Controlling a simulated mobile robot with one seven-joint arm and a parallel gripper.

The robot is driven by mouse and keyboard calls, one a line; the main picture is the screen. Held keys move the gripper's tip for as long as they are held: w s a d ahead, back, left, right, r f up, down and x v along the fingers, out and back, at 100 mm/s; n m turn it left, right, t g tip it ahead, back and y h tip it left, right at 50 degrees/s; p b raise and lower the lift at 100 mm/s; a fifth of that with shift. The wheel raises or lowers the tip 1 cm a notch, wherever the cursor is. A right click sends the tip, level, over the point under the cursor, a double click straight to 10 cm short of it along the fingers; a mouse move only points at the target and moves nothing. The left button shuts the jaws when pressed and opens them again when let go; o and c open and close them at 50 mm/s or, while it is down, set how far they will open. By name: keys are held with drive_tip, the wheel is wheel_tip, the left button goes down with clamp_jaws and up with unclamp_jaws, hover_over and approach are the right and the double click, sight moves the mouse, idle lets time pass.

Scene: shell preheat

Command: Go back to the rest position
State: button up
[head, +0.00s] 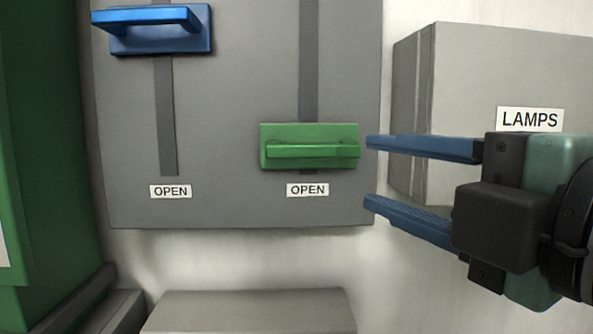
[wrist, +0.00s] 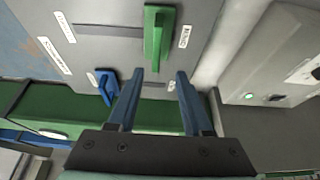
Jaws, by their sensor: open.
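My gripper (head: 368,172) is open and empty, with its two blue fingers apart, just right of the green handle. It also shows in the wrist view (wrist: 158,76), where the green handle (wrist: 157,38) appears beyond the fingertips. In the head view the green handle (head: 310,147) sits low on its slot, just above an OPEN label (head: 307,190). The blue handle (head: 152,30) sits high on the left slot, far above its own OPEN label (head: 170,191). The blue handle also shows in the wrist view (wrist: 107,88). I cannot tell whether a fingertip touches the green handle.
A grey panel (head: 230,110) carries both slots. A grey box labelled LAMPS (head: 465,70) is on the wall at the right, behind my gripper. A green cabinet (head: 45,150) stands at the left. A grey block (head: 250,312) lies below the panel. Bare wall lies between them.

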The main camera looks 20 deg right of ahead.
idle(0.3)
drive_tip(key=w+a+r+m+t, duration=0.4)
drive_tip(key=w+a+m+t, duration=0.15)
drive_tip(key=a+m, duration=0.5)
drive_tip(key=s+a+r+m+t+h, duration=0.2)
drive_tip(key=s+a+m+t, duration=0.2)
drive_tip(key=a+m, duration=0.3)
drive_tip(key=shift+s+m, duration=0.7)
drive_tip(key=shift+m, duration=0.15)
drive_tip(key=shift+r, duration=0.1)
